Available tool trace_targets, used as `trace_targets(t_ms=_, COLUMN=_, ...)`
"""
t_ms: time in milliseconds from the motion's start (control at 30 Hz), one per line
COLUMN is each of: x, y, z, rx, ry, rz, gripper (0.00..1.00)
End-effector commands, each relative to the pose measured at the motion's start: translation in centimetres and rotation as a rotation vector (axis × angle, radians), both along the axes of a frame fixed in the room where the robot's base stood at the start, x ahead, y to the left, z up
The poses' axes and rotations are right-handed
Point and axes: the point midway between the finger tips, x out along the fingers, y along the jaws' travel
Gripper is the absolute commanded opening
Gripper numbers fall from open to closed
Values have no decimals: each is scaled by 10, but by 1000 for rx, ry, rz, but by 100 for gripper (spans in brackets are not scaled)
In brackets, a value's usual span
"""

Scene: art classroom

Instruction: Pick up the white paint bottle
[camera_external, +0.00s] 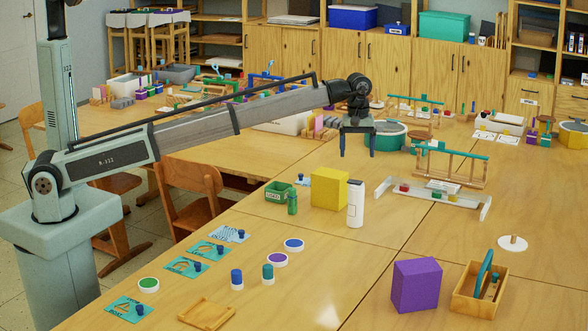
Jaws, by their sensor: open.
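The white paint bottle (355,203) stands upright on the wooden table, just right of the yellow cube, with a dark mark on its front. My gripper (358,152) is above the bottle in the picture, pointing down, with its two fingers apart and nothing between them. It is apart from the bottle. I cannot tell from this one view how far it is from the bottle in depth.
A yellow cube (329,188) stands close to the bottle's left. A green bottle (292,203) and green bin (277,191) are further left. A purple cube (416,284) and wooden box (477,292) stand at front right.

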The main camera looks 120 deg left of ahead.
Motion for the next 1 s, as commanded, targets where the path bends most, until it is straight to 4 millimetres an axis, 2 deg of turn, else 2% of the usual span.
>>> trace_targets(t_ms=133, x=-2, y=-1, z=0, rx=-4, ry=5, rz=-134, gripper=86)
trace_targets(t_ms=367, x=-2, y=-1, z=-7, rx=-5, ry=6, rz=-194, gripper=86)
trace_targets(t_ms=567, x=-2, y=-2, z=-30, rx=-5, ry=7, rz=-193, gripper=86)
trace_targets(t_ms=800, x=-2, y=-2, z=-71, rx=-5, ry=7, rz=-192, gripper=86)
trace_targets(t_ms=1000, x=-1, y=-1, z=-87, rx=-4, ry=5, rz=-191, gripper=86)
